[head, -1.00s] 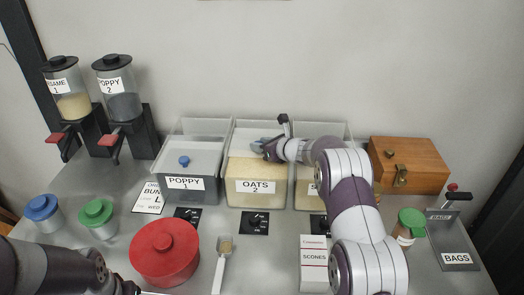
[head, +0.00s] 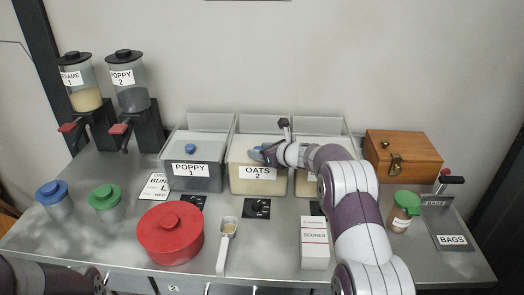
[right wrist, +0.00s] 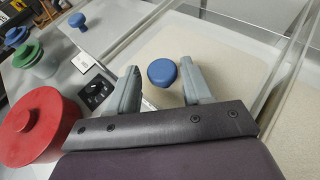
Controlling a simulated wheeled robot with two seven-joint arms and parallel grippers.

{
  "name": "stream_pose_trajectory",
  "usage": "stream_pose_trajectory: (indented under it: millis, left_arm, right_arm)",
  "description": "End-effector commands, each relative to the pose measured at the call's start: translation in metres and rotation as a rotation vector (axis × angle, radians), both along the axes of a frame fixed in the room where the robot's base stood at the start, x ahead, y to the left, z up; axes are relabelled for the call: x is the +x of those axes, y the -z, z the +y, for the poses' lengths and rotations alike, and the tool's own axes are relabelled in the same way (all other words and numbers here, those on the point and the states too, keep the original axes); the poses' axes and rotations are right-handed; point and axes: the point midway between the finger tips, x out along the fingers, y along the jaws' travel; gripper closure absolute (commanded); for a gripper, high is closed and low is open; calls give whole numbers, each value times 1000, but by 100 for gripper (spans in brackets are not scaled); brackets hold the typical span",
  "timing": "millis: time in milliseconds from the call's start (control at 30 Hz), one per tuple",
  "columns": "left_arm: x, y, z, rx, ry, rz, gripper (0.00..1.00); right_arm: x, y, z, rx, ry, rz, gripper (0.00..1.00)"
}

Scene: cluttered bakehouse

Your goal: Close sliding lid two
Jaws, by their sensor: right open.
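The clear bin labelled OATS 2 (head: 258,186) stands in the middle of a row of bins, pale oats inside. A round blue knob (right wrist: 162,72) on its clear lid shows in the right wrist view. My right gripper (right wrist: 160,66) is open, its two grey fingers on either side of the knob, with a gap at each side. In the head view my right gripper (head: 263,154) is low over the bin's top and mostly hides the knob. The lid's edges are hard to make out. My left gripper is out of view; only part of my left arm shows.
The POPPY 1 bin (head: 194,184), with its own blue knob, stands close on the left. Another bin on the right is partly hidden by my arm. A red round container (head: 170,236), a scoop (head: 227,246) and a SCONES box (head: 315,243) stand in front.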

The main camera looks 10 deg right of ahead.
Motion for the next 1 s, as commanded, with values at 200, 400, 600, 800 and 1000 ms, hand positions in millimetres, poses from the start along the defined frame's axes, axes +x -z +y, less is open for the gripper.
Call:
stream_pose_trajectory:
  millis: [200,400,600,800,1000]
  left_arm:
    - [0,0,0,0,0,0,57]
    - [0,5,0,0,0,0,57]
    - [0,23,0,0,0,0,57]
    - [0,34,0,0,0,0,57]
    - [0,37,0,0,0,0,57]
  right_arm:
    - [0,-1,0,-1,1,-2,42]
    - [-6,-3,-5,-2,2,-3,42]
    - [-44,-18,-23,-2,4,-5,42]
    - [-86,-39,-44,-1,4,-5,42]
    - [-105,-49,-53,-1,1,-4,42]
